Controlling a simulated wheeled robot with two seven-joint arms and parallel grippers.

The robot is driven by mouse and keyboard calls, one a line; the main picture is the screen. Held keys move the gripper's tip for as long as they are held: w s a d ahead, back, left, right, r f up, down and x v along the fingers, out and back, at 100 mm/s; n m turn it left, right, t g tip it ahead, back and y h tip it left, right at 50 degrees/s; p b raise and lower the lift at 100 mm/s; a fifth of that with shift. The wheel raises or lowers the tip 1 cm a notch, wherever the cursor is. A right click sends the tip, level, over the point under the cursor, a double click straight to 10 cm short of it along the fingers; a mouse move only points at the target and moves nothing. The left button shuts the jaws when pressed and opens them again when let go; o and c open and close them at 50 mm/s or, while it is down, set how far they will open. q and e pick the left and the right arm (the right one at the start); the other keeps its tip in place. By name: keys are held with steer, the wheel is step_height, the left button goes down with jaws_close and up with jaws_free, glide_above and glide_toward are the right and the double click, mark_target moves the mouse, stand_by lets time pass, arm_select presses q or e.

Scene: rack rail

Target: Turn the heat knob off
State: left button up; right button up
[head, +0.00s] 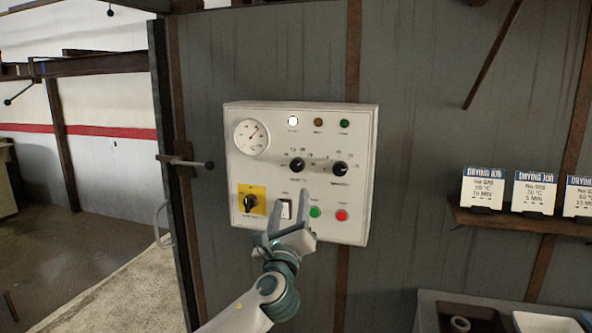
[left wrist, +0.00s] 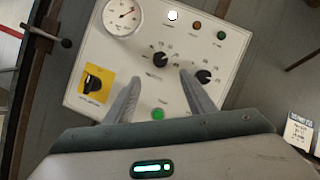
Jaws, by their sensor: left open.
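A white control panel (head: 270,178) on the grey wall carries two black dial knobs. The left knob (head: 297,164) and right knob (head: 340,168) have scales around them; their labels are too small to read surely, so I cannot tell which is the heat knob. My left gripper (head: 288,203) is open and empty in front of the panel's lower middle, below the left knob. In the left wrist view, the left knob (left wrist: 160,60) shows just beyond and between the fingertips (left wrist: 161,76). The right knob (left wrist: 204,76) is right of the right fingertip. My right gripper is out of view.
The panel also has a gauge (head: 252,136), a yellow-backed rotary switch (head: 251,203), a green button (head: 315,211), a red button (head: 341,215) and lamps, the left one lit white. A door handle (head: 190,163) juts out left. A card shelf (head: 520,222) is right.

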mark_target(297, 168)
arm_select(q)
steer(key=p+x, duration=0.3)
steer(key=x, duration=0.8)
steer(key=shift+d+r, duration=0.1)
steer(key=shift+r, duration=0.1)
steer(key=shift+x, duration=1.15)
steer(key=shift+f, duration=0.1)
steer(key=c, duration=0.9)
steer(key=shift+c, duration=0.7)
